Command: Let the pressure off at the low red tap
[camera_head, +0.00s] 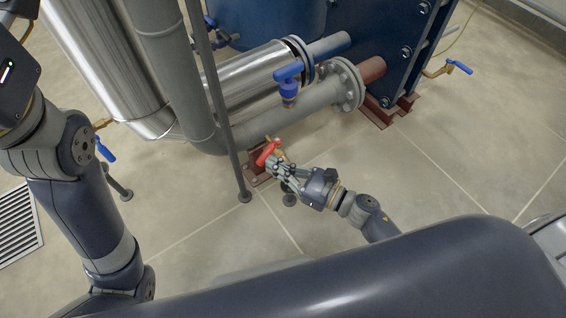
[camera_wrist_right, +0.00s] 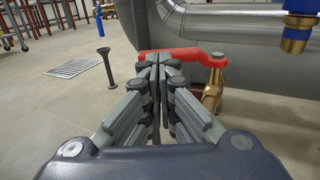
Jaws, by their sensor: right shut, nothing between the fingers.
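The low red tap has a red lever handle (camera_head: 267,153) on a small brass valve body below the grey flanged pipe. In the right wrist view the red handle (camera_wrist_right: 185,54) lies level across the picture, and its brass body (camera_wrist_right: 212,92) is to the right. My right gripper (camera_head: 275,164) is at the handle; its fingers (camera_wrist_right: 160,62) are shut and empty, in front of the handle's middle. I cannot tell whether the fingertips touch it. My left arm shows at the left in the head view, but its fingers are out of the picture.
A blue-handled valve (camera_head: 289,80) stands on the pipe above. Another blue tap (camera_head: 459,67) is on the blue exchanger (camera_head: 376,50). A thin grey post (camera_head: 223,110) stands just left of the red tap. The floor to the right is clear.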

